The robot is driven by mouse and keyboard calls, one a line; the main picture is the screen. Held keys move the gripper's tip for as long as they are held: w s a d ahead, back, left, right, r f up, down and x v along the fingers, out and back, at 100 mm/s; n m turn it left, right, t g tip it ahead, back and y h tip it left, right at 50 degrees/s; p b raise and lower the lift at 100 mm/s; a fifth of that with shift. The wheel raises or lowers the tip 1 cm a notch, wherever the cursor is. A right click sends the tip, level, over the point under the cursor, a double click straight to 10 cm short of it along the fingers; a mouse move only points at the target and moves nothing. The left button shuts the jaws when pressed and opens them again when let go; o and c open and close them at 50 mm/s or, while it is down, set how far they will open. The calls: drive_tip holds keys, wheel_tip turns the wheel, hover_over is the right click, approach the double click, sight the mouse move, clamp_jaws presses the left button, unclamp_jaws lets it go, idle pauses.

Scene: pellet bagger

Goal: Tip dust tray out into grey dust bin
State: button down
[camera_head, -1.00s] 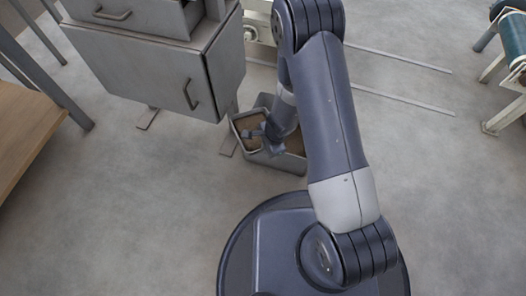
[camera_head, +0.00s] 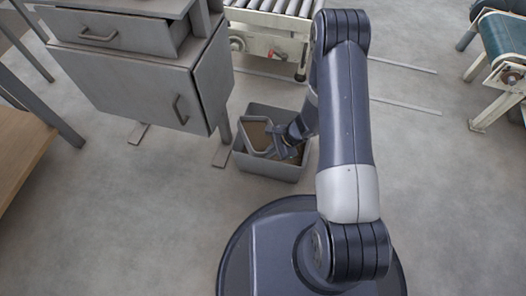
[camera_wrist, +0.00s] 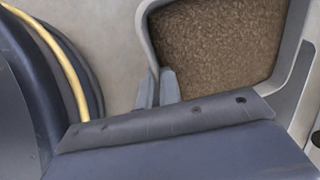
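The grey dust bin (camera_head: 262,166) stands on the floor beside the cabinet, with brown material showing inside. The dust tray (camera_head: 246,137), a small grey-rimmed tray, is over the bin's opening within its outline. My gripper (camera_head: 283,143) is at the tray's right side. In the wrist view, my gripper's fingertips (camera_wrist: 157,88) are closed together on the tray's rim (camera_wrist: 147,45). Brown granular dust (camera_wrist: 215,40) shows beyond the rim. I cannot tell whether all of it lies in the tray or partly in the bin.
A grey cabinet (camera_head: 140,75) with a partly open drawer (camera_head: 110,35) stands close left of the bin. A roller conveyor (camera_head: 270,30) is behind. A wooden table (camera_head: 20,140) is at far left, a green belt conveyor (camera_head: 505,40) at right.

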drive_tip(key=shift+w+d+r+y+p, duration=0.3)
drive_tip(key=shift+d+r+y+p, duration=0.15)
drive_tip(key=shift+d+y, duration=0.35)
drive_tip(key=shift+d+f+g+y+b, duration=0.2)
drive_tip(key=shift+g+y+b, duration=0.2)
drive_tip(key=shift+b, duration=0.35)
drive_tip(key=shift+w+d+r+m+g+y+b, duration=0.1)
drive_tip(key=shift+d+m+g+y+b, duration=0.1)
drive_tip(key=shift+y+b, duration=0.4)
drive_tip(key=shift+w+d+r+m+g+y+b, duration=0.1)
drive_tip(key=shift+d+y+b, duration=0.1)
drive_tip(key=shift+y+b, duration=0.4)
drive_tip(key=shift+w+d+y+b, duration=0.15)
drive_tip(key=shift+d+y+b, duration=0.2)
drive_tip(key=shift+y+b, duration=0.5)
drive_tip(key=shift+w+d+r+g+y+b, duration=0.15)
drive_tip(key=shift+d+g+y+b, duration=0.3)
drive_tip(key=shift+b, duration=0.5)
drive_tip(key=shift+r, duration=0.15)
drive_tip(key=shift+r, duration=0.1)
